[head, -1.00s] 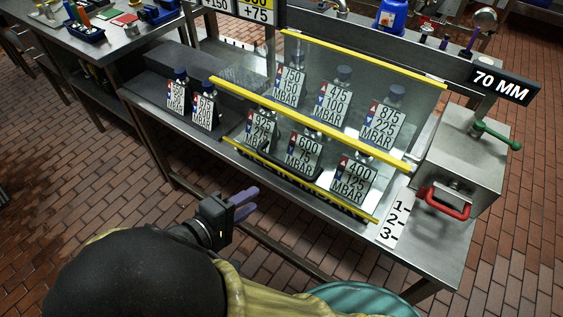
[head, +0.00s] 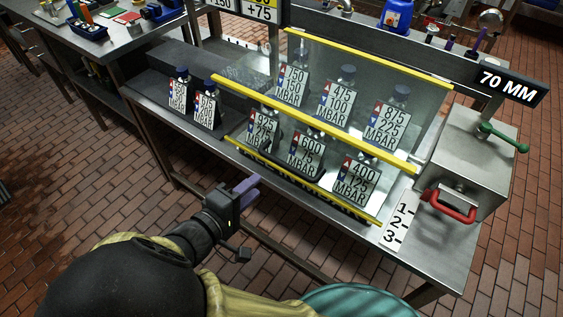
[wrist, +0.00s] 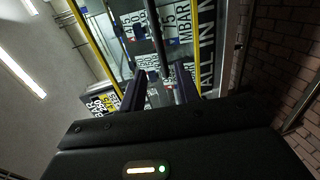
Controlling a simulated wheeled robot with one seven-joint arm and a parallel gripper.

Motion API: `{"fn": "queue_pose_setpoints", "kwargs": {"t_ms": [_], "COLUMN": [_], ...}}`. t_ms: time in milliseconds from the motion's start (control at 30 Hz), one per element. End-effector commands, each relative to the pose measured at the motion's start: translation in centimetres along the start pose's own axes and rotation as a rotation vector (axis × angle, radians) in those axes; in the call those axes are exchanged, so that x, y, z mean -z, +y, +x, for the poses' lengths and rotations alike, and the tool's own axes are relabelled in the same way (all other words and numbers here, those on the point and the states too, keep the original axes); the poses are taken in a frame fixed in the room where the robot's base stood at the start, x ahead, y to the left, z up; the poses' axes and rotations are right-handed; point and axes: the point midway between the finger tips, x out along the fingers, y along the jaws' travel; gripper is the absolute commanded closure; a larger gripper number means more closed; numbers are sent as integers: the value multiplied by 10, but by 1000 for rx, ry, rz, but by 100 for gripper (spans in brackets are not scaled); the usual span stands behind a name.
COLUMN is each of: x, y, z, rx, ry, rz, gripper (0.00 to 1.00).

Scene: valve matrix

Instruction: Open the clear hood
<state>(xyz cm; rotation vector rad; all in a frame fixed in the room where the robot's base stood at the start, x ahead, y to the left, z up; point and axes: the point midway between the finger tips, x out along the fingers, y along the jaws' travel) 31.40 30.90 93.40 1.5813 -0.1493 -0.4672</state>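The clear hood (head: 314,123) is a see-through cover with yellow edge bars on the steel bench. It is down over several bottle-like items with MBAR label plates, which show through it. My gripper (head: 250,192) is in front of the bench, near the hood's lower left front edge and apart from it. Its two purple fingers are spread with nothing between them. In the wrist view, my gripper (wrist: 160,88) points towards the label plates, and a yellow bar (wrist: 92,42) of the hood shows to the left.
Two labelled items (head: 206,105) stand outside the hood at left. A metal box (head: 462,160) with a red handle (head: 447,205) and a green lever (head: 503,137) stands at right. A 1-2-3 plate (head: 398,226) lies at the front right. A teal round object (head: 360,302) is low in front.

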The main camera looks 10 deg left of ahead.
Motion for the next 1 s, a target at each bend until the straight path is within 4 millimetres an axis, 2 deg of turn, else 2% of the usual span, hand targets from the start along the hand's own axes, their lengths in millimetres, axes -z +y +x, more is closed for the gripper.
{"fn": "queue_pose_setpoints", "kwargs": {"t_ms": [200, 600, 767, 1000], "x": [-1, -1, 0, 0], "y": [0, 0, 0, 0], "z": [40, 107, 118, 120], "rx": [-1, 0, 1, 1], "ry": [-4, -3, -1, 0], "rz": [-1, 0, 0, 0], "gripper": [68, 68, 68, 68]}}
